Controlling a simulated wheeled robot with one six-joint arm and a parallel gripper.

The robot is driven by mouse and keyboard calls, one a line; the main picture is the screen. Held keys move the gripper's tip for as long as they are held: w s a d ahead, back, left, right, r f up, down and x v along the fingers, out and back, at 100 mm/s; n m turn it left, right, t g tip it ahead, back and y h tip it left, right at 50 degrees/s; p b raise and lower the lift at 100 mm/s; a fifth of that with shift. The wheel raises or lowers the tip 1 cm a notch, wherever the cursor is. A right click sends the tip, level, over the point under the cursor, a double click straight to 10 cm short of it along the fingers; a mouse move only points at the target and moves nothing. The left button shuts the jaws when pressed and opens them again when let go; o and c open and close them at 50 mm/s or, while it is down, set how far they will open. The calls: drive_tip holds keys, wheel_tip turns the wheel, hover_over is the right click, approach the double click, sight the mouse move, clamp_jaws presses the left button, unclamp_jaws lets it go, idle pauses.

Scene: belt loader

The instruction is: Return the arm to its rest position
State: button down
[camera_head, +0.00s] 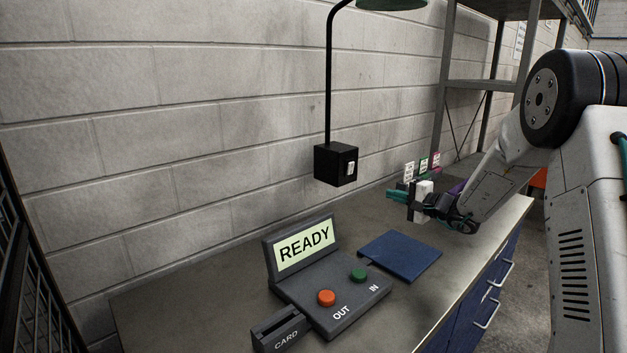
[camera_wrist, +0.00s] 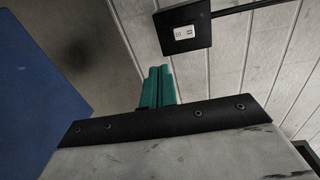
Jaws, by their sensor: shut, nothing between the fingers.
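My gripper (camera_head: 393,195) is in the head view, held over the far part of the bench, behind the blue mat and pointing left towards the wall. Its teal fingers are together with nothing between them. In the wrist view the teal fingertips (camera_wrist: 161,72) lie side by side, below the black lamp box. My arm reaches in from the right, bent at the elbow, with its forearm sloping down to the bench.
A control panel (camera_head: 345,300) reading READY, with an orange and a green button, stands on the bench (camera_head: 190,290). A card slot (camera_head: 280,330) adjoins it. A blue mat (camera_head: 400,257) lies behind. A lamp box (camera_head: 335,164) is on the wall. Shelving (camera_head: 480,86) stands beyond.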

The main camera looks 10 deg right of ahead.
drive_tip(key=s+a+n+g, duration=0.3)
drive_tip(key=s+a+g, duration=0.3)
drive_tip(key=s, duration=0.7)
drive_tip(key=s+a+n+g, duration=0.3)
drive_tip(key=s+a+g, duration=0.3)
drive_tip(key=s, duration=0.7)
drive_tip(key=s+d+r+n+h, duration=0.2)
drive_tip(key=s+h, duration=0.2)
drive_tip(key=s, duration=0.9)
drive_tip(key=s+d+r+n+h, duration=0.2)
drive_tip(key=s+h, duration=0.3)
drive_tip(key=s, duration=0.7)
drive_tip(key=shift+s+r+n+h, duration=0.3)
drive_tip(key=shift+s+r+n, duration=0.1)
drive_tip(key=shift+r+n, duration=0.45)
